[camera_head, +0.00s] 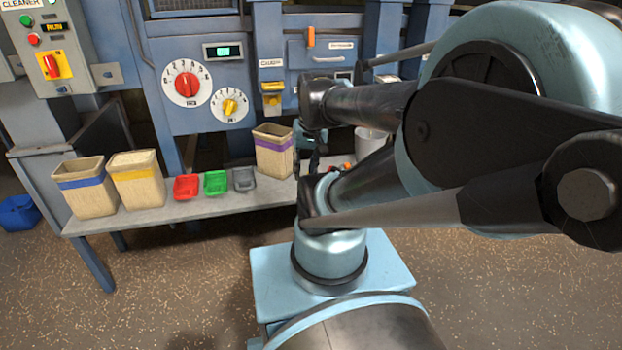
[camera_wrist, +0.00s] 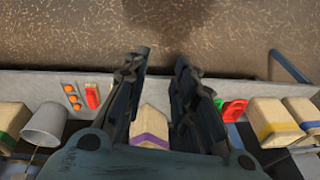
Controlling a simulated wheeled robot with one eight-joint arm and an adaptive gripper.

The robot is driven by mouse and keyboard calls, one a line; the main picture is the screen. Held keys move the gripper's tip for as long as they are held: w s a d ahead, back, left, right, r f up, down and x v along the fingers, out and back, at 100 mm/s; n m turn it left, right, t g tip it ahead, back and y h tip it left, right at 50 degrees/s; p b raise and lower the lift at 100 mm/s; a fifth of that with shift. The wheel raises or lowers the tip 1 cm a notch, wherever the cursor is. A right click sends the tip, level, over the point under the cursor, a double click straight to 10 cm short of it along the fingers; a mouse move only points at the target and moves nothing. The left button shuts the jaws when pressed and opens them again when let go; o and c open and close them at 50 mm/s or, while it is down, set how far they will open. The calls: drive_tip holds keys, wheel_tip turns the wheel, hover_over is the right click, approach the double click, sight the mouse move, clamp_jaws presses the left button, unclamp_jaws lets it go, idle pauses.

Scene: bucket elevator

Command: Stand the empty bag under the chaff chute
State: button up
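A tan bag with a purple band (camera_head: 273,152) stands upright on the bench below a yellow spout (camera_head: 271,98); the label above the spout is too small to read surely. Its top looks open and hollow. My gripper (camera_head: 310,150) is just right of this bag in the head view, partly hidden by my arm. In the wrist view its two fingers (camera_wrist: 160,85) are spread apart, with the purple-banded bag (camera_wrist: 150,140) showing in the gap beyond them; I cannot tell whether they touch it. A blue-banded bag (camera_head: 85,188) stands at the bench's left end, its top also open.
A full yellow-banded bag (camera_head: 138,182) stands beside the blue-banded one. Red (camera_head: 186,187), green (camera_head: 216,183) and grey (camera_head: 243,179) trays sit on the bench (camera_head: 205,208). A grey bucket (camera_wrist: 45,125) and a green-banded bag (camera_wrist: 12,122) lie left in the wrist view.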

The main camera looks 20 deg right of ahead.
drive_tip(key=s+f+n, duration=0.1)
drive_tip(key=s+d, duration=0.1)
drive_tip(key=s, duration=0.1)
drive_tip(key=shift+d+f+n+h, duration=0.1)
drive_tip(key=shift+f+n+h, duration=0.3)
drive_tip(key=shift+w+f, duration=0.2)
drive_tip(key=shift+w, duration=0.15)
